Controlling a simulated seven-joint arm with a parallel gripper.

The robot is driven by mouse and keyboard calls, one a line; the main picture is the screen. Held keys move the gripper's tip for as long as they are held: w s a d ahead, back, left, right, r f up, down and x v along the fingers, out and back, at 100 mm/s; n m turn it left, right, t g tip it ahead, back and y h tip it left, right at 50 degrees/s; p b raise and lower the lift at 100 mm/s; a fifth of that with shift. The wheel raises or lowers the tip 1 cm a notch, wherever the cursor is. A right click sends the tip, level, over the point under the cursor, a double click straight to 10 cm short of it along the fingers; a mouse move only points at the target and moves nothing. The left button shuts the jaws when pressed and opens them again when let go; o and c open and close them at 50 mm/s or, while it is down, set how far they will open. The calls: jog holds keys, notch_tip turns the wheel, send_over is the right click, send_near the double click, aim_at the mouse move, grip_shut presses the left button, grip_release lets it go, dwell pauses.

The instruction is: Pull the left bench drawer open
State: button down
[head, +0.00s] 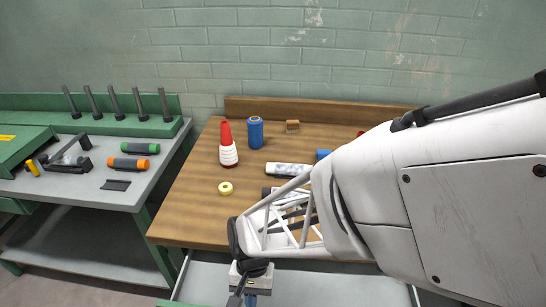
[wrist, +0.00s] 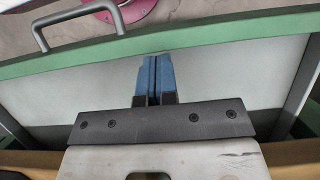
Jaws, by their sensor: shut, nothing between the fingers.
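A wide drawer (head: 325,285) with a pale grey floor stands out from under the wooden-topped bench (head: 190,215). It is open, and the part of it in view is empty. In the wrist view its green front edge (wrist: 230,35) crosses the top, with a grey bar handle (wrist: 42,38) on the outer side. My gripper (head: 251,298) points down over the inside of the drawer near its left part. Its blue fingers (wrist: 155,58) are shut with nothing between them. The fingertips lie close behind the green front; whether they touch it I cannot tell.
A grey-topped bench (head: 95,190) with green parts stands at the left. My arm hides much of the right side.

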jog(key=s, duration=0.9)
jog(key=shift+s, duration=0.25)
jog(key=shift+w, duration=0.15)
jog(key=w+r, duration=0.7)
jog(key=r, duration=0.2)
jog(key=shift+w+r, duration=0.15)
jog(key=shift+w, duration=0.1)
dwell(0.4)
jog(key=shift+w, duration=0.1)
jog(key=w+d, duration=0.5)
jog(key=shift+w+d, duration=0.15)
jog(key=shift+d, duration=0.15)
dwell(0.3)
dwell(0.4)
